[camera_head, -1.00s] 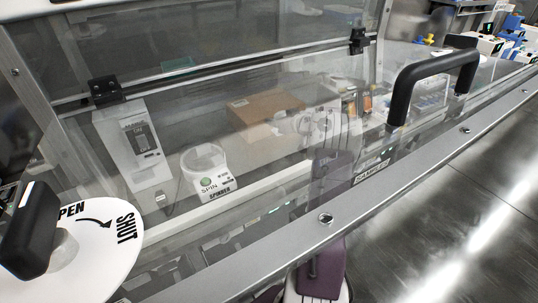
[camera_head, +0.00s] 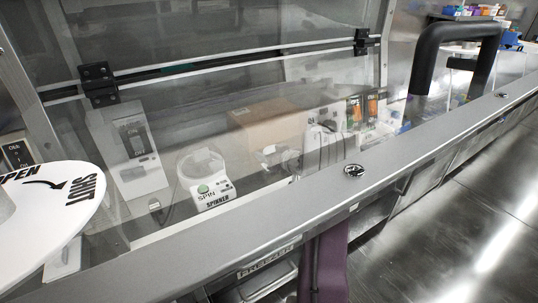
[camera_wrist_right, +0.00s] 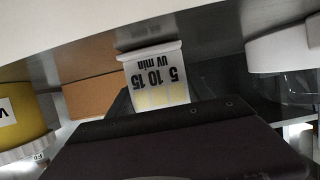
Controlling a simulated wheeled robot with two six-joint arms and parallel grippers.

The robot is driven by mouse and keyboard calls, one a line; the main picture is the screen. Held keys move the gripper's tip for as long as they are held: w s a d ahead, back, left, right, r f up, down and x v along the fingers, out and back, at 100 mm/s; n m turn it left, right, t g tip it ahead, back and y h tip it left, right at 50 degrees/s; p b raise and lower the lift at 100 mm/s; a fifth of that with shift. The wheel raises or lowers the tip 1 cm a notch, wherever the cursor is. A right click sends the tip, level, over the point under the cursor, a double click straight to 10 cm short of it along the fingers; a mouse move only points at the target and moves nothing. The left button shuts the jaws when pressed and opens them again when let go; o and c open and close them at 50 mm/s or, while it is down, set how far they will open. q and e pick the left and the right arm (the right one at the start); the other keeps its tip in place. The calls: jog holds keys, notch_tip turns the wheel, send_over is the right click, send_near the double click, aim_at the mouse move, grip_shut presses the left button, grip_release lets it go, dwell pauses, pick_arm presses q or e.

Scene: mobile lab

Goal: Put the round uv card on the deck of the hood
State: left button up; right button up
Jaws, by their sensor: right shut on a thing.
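In the right wrist view a white uv card (camera_wrist_right: 156,72) with "5 10 15 UV min" print and yellow patches stands just beyond the dark purple body of my right gripper (camera_wrist_right: 155,102). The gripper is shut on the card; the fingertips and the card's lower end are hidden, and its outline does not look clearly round. In the head view the hood (camera_head: 228,135) shows behind a clear pane, with its deck partly seen through reflections. My right arm's purple link is at the lower middle; the right gripper is not clearly seen there. My left gripper is not in view.
A spinner (camera_head: 207,183), a white device (camera_head: 130,150) and a brown box (camera_head: 262,122) show through the pane. A metal rail (camera_head: 260,210) crosses in front, with a black handle (camera_head: 425,65) at right. A white OPEN/SHUT disc (camera_head: 62,197) is at left.

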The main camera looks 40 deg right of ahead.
jog(key=shift+f, duration=0.2)
jog(key=o, duration=1.3)
jog(key=shift+o, duration=0.2)
jog(key=shift+r, duration=0.1)
jog(key=shift+s+r, duration=0.1)
jog(key=shift+r, duration=0.15)
jog(key=p+v, duration=0.2)
jog(key=v, duration=0.9)
jog(key=shift+s, duration=0.1)
jog(key=shift+s+p, duration=0.3)
